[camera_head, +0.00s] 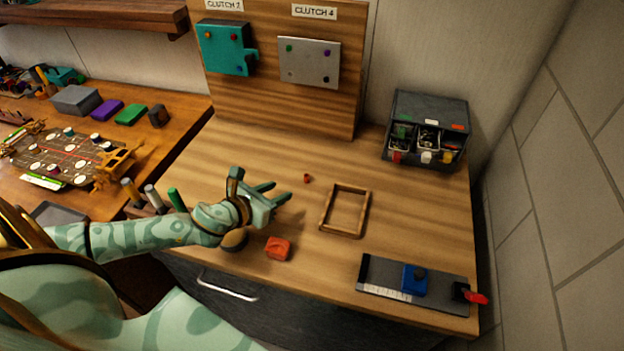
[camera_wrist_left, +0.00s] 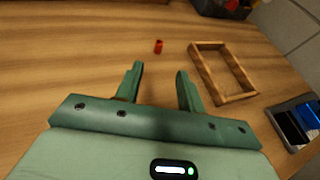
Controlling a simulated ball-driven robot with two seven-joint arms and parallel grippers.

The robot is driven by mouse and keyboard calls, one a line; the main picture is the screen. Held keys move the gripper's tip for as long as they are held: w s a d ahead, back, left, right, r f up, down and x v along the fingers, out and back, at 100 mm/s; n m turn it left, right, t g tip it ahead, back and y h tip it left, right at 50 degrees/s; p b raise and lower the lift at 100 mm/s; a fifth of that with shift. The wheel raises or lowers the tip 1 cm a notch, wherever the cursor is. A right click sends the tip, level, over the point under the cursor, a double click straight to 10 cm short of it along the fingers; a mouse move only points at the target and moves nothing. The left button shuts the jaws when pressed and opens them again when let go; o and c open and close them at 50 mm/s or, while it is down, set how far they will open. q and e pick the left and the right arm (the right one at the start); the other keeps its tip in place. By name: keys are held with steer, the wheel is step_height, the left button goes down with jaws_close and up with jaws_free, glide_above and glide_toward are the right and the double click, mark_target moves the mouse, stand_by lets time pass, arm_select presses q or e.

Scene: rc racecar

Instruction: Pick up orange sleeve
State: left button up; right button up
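A small orange-red sleeve (camera_head: 307,178) stands on the wooden worktop, left of an empty wooden frame. It also shows in the left wrist view (camera_wrist_left: 158,46), beyond the fingertips and roughly centred between them. My left gripper (camera_head: 281,191) is open and empty, with its two fingers apart and pointing towards the sleeve. A gap remains between the fingertips and the sleeve; the gripper (camera_wrist_left: 160,69) touches nothing that I can see. My right gripper is not in view.
The wooden frame (camera_head: 325,221) lies right of the sleeve. An orange block (camera_head: 278,248) sits near the front edge. A caliper-like tool (camera_head: 440,290) lies front right; a dark parts organizer (camera_head: 458,112) stands at the back right. The worktop around the sleeve is clear.

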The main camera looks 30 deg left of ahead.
arm_select(q)
glide_toward(305, 177)
steer(key=x, duration=0.3)
steer(key=shift+d+f+b, duration=0.1)
steer(key=shift+f+b, duration=0.15)
steer(key=shift+b, duration=0.15)
steer(key=b+x, duration=0.1)
steer(key=x, duration=0.5)
steer(key=shift+w, duration=0.15)
steer(key=shift+r, duration=0.1)
jaws_close()
